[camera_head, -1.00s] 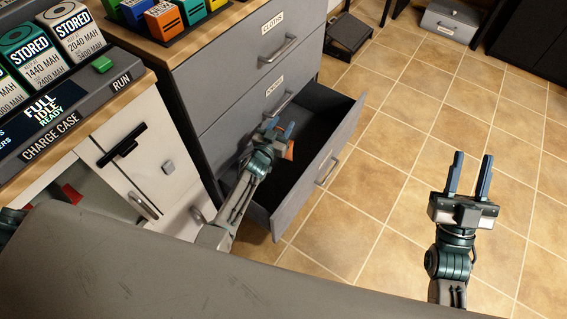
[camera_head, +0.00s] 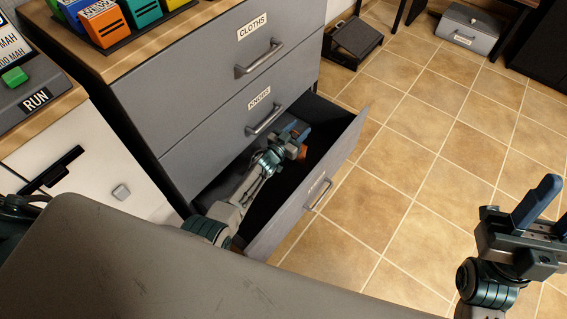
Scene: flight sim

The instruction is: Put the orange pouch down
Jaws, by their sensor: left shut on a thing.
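The orange pouch (camera_head: 302,152) shows as a small patch at the tips of my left gripper (camera_head: 293,136). The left gripper is shut on it, inside the open bottom drawer (camera_head: 318,190) of the grey cabinet. Most of the pouch is hidden by the fingers. I cannot tell whether it touches the dark drawer floor. My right gripper (camera_head: 545,208) is at the right edge over the tiled floor, with its fingers spread and nothing between the parts that show.
The upper drawers, labelled CLOTHS (camera_head: 253,26) and KNOBS (camera_head: 260,98), are shut above the open one. A charge case (camera_head: 40,90) stands on the left counter. A grey box (camera_head: 457,27) sits at the back. The tiled floor (camera_head: 430,150) on the right is clear.

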